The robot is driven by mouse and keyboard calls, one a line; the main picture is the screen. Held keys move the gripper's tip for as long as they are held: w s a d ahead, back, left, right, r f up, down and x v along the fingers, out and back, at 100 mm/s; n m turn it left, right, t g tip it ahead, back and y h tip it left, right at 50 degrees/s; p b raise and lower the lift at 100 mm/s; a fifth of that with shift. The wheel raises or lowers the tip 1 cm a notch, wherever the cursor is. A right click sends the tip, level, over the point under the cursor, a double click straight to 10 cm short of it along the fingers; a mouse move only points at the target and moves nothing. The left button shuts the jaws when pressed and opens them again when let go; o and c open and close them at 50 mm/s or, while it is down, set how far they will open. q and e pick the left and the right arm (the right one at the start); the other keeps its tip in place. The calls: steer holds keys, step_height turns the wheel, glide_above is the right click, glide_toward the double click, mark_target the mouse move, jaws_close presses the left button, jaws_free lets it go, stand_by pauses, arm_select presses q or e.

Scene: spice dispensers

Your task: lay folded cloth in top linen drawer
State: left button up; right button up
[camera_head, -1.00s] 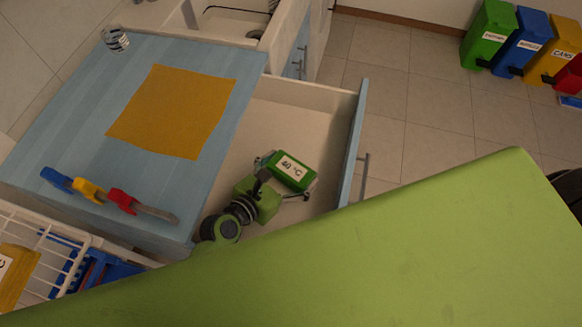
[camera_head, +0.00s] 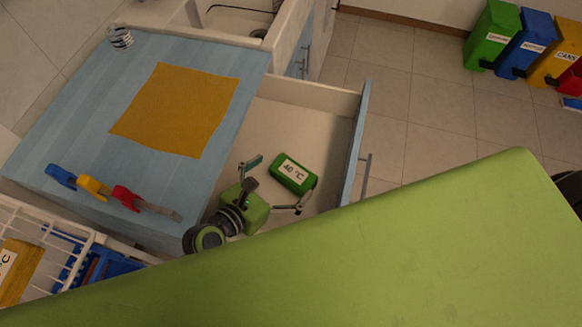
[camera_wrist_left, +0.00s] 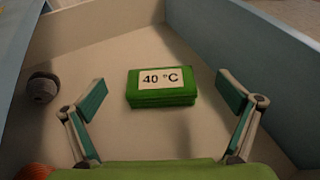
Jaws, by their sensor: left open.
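The folded cloth is a green block with a white "40 °C" label (camera_head: 292,174). It lies flat on the floor of the open drawer (camera_head: 270,120); the left wrist view shows the cloth (camera_wrist_left: 161,87) too. My left gripper (camera_head: 276,185) is inside the drawer, its fingers spread wide and empty. In the left wrist view the gripper's fingers (camera_wrist_left: 160,105) stand on either side of the cloth, apart from it. My right gripper is not in view.
An orange mat (camera_head: 178,108) lies on the blue countertop (camera_head: 75,120) beside the drawer. A white wire rack (camera_head: 60,228) is at lower left. Coloured bins (camera_head: 495,35) stand far right.

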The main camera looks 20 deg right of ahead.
arm_select(q)
steer(key=v, duration=0.2)
steer(key=shift+s+a+r, duration=0.1)
steer(key=shift+s+a, duration=0.1)
steer(key=shift+a, duration=0.05)
stand_by(0.4)
